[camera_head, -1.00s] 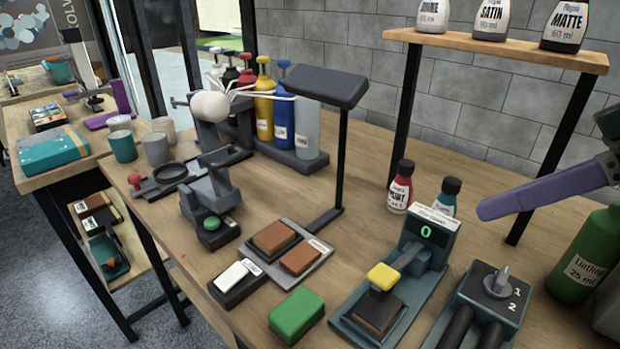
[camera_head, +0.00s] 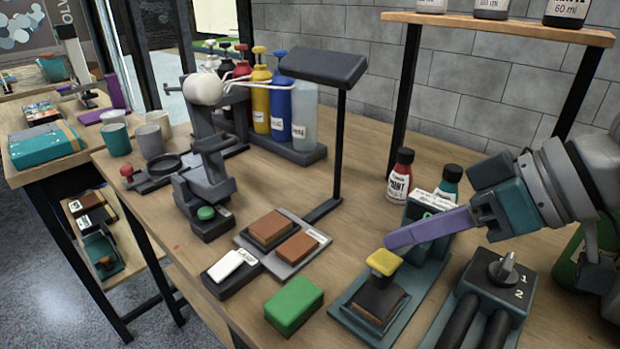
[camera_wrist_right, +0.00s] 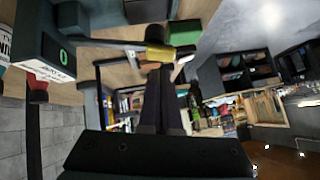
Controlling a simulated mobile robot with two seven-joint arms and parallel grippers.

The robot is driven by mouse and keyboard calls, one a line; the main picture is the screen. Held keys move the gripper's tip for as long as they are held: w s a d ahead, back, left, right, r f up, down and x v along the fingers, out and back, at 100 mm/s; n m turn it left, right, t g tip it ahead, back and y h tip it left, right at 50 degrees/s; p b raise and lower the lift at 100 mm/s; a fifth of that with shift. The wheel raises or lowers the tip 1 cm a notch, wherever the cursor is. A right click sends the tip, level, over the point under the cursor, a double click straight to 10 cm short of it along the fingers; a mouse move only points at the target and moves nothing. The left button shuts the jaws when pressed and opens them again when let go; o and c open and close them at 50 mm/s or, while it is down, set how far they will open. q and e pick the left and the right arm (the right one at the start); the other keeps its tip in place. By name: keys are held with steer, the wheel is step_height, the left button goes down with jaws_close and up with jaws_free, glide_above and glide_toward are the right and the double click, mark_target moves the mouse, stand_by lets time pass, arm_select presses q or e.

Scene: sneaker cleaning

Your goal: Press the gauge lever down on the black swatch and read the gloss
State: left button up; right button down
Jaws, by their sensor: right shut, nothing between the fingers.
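The gloss gauge is a teal stand (camera_head: 440,262) with a display box, mostly hidden behind my right gripper. The yellow knob (camera_head: 384,262) of its lever is raised over a dark-topped swatch (camera_head: 374,299) with brown sides. My right gripper (camera_head: 390,243) is shut and empty. Its purple fingertips are just above and beside the yellow knob; contact cannot be told. In the right wrist view the yellow knob (camera_wrist_right: 160,55) lies just beyond the dark fingertips (camera_wrist_right: 160,72). The display (camera_wrist_right: 62,57) there shows a green 0. My left gripper is not in view.
A green block (camera_head: 294,305) and a tray (camera_head: 284,243) with two brown swatches lie to the left. A box with a dial (camera_head: 503,275) stands right of the gauge. A black lamp post (camera_head: 340,150) rises further back.

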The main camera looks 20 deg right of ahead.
mark_target(393, 273)
steer(key=shift+s+a+f, duration=0.1)
steer(key=shift+a+f, duration=0.05)
steer(key=shift+f, duration=0.55)
steer(key=shift+f, duration=0.1)
steer(key=f, duration=0.1)
steer(key=a, duration=0.1)
steer(key=f+p, duration=0.1)
steer(key=shift+s+a+f, duration=0.25)
steer(key=shift+s+f, duration=0.05)
steer(key=shift+f, duration=0.05)
steer(key=shift+d+f, duration=0.1)
steer(key=shift+f, duration=0.05)
